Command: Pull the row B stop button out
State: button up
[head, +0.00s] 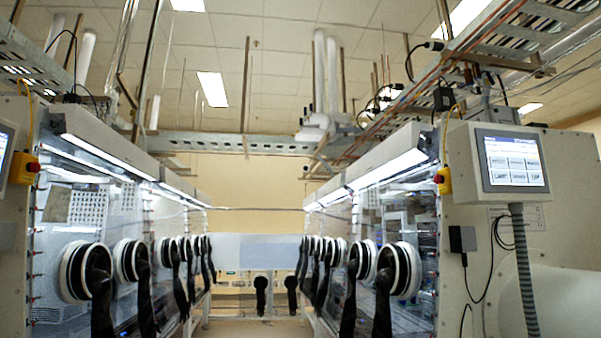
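Two red stop buttons on yellow boxes are in the head view. One red button (33,167) sits on a yellow box (20,173) at the near end of the left glovebox row. The other red button (438,179) sits on a yellow box (446,184) at the near end of the right row. I cannot read any row letter, so I cannot tell which is row B. Both are too small to tell whether they are pressed in or out. My gripper is not in view.
The left glovebox row (62,220) and right row (414,220) carry black gloves in white ports that hang into the aisle. A lit screen (512,162) is mounted at the right row's end. The aisle floor (262,332) between them looks clear.

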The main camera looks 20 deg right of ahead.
aim_at(437, 179)
jog(key=z, duration=1.55)
